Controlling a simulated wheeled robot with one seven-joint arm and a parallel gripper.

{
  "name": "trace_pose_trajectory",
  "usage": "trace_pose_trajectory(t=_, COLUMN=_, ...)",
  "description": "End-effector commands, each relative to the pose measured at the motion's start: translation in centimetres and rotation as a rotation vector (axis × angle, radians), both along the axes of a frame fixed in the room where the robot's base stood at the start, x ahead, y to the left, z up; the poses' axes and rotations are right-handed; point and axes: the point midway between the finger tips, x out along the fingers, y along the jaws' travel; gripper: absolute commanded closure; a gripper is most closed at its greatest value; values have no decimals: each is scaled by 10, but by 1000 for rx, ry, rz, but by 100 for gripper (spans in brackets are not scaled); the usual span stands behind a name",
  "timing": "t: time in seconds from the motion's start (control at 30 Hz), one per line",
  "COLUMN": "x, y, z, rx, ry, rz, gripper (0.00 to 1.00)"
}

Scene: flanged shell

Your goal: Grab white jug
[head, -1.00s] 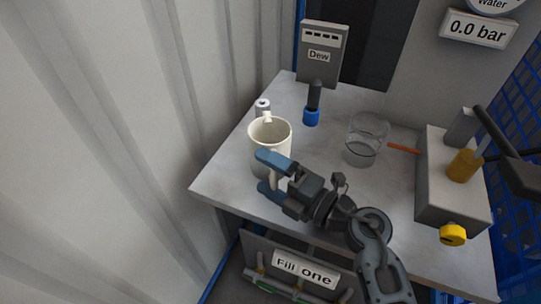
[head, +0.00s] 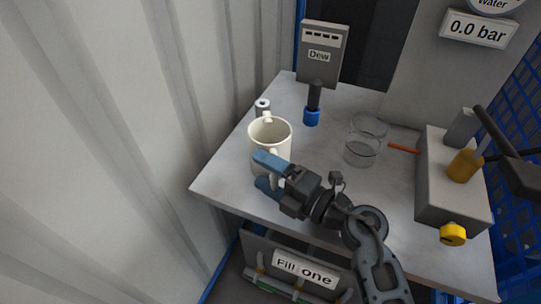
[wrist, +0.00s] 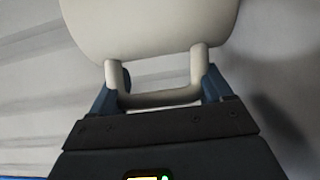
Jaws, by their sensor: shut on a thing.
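The white jug (head: 271,133) stands upright near the left edge of the table, with its spout at the back and its handle toward my gripper. My gripper (head: 265,173) is at the near side of the jug, its blue fingers shut on the handle. In the wrist view the jug's body (wrist: 150,30) fills the top, and its handle (wrist: 155,98) loops down between the two fingers of my gripper (wrist: 158,92). The lower part of the jug is partly hidden by the fingers in the head view.
On the table (head: 225,180) are a clear glass beaker (head: 362,150), an orange stick (head: 404,149), a grey Dew meter (head: 322,55) with a blue-tipped probe (head: 312,115), and a grey box with a yellow knob (head: 453,235). A small pale cylinder (head: 262,106) stands behind the jug. A ribbed wall is left.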

Motion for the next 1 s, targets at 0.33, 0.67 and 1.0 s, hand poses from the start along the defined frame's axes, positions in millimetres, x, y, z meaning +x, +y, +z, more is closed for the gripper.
trace_pose_trajectory(t=0.33, x=0, y=0, z=1, rx=0, ry=-1, rz=-1, gripper=80)
trace_pose_trajectory(t=0.67, x=0, y=0, z=9, rx=1, ry=-3, rz=0, gripper=80)
trace_pose_trajectory(t=1.0, x=1, y=0, z=38, rx=1, ry=-4, rz=-1, gripper=80)
